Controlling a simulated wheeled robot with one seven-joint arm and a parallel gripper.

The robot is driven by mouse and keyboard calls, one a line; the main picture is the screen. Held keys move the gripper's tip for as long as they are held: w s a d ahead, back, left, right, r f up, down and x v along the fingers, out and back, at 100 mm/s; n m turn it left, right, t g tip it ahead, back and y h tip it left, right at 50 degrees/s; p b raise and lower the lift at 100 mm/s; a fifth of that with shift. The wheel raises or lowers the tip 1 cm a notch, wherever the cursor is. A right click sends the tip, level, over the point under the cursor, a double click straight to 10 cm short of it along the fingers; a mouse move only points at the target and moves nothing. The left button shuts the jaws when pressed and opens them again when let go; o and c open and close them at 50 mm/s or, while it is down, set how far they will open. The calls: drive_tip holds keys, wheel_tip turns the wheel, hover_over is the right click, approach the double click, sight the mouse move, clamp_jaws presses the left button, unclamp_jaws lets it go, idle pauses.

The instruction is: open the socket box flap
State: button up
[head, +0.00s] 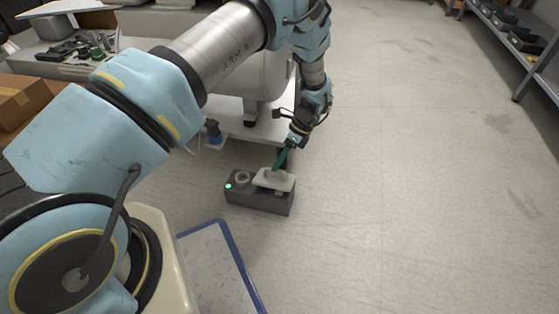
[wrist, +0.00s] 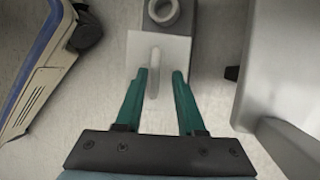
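The socket box (head: 258,203) is a low dark grey box on the floor, with a green light and a round ring at its left end. Its flap (head: 273,182) is a pale plate on the right part of the top; a dark gap shows under its front edge. In the wrist view the flap (wrist: 137,50) carries a pale upright handle (wrist: 154,62). My gripper (head: 281,160) has green fingers and is just above the flap. In the wrist view my gripper (wrist: 160,72) is open, its fingers on either side of the handle with gaps visible. I cannot tell if either finger touches.
A large grey-white unit on a white base (head: 235,122) stands just behind the box. A blue-edged board (head: 212,262) lies in front of it. Shelving (head: 515,40) stands at the far right. The floor to the right of the box is clear.

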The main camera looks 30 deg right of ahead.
drive_tip(key=shift+o, duration=0.4)
drive_tip(key=shift+r, duration=0.1)
drive_tip(key=p+v, duration=0.3)
drive_tip(key=v, duration=0.7)
drive_tip(key=shift+d+r, duration=0.2)
drive_tip(key=shift+r, duration=0.05)
